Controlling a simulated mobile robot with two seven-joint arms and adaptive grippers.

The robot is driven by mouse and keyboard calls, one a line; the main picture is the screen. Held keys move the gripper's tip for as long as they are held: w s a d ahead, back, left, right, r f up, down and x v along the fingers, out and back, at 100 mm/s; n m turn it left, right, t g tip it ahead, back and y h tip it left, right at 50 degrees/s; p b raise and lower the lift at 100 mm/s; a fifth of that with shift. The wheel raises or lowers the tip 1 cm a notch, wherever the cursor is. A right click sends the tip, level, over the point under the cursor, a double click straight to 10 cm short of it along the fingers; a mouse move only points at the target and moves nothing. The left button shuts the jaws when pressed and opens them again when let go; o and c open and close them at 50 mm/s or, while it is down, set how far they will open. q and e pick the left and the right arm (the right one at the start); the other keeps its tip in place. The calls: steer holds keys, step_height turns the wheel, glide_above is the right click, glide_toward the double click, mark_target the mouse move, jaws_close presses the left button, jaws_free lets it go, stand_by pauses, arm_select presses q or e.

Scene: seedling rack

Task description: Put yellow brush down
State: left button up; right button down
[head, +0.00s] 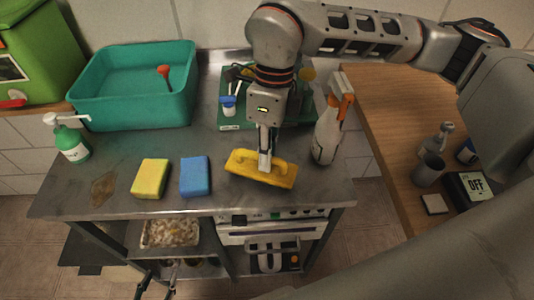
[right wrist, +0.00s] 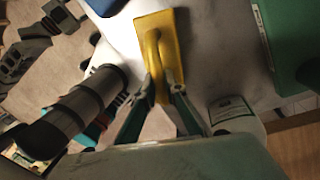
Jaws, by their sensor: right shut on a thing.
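The yellow brush (head: 245,166) has a flat rectangular body and a raised handle. It is over the front part of the grey metal table (head: 215,143), to the right of the blue sponge. My right gripper (head: 265,166) reaches down from above and is shut on the brush's handle. In the right wrist view the fingers (right wrist: 160,92) close around the handle of the brush (right wrist: 178,28). The brush lies about flat; I cannot tell whether it touches the table. My left gripper (head: 156,279) is low at the bottom left, below the table top, its fingers apart and empty.
A yellow sponge (head: 151,179) and a blue sponge (head: 195,176) lie left of the brush. A white spray bottle (head: 326,137) stands close on the right. Behind are a teal tub (head: 130,108) and a green tray (head: 230,125). A green soap bottle (head: 72,143) stands far left.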

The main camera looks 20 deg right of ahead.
steer(key=shift+f, duration=0.15)
steer(key=c, duration=2.1)
jaws_free()
steer(key=shift+r, duration=0.3)
steer(key=v, duration=1.1)
steer(key=shift+w+r, duration=0.1)
steer(key=shift+r, duration=0.3)
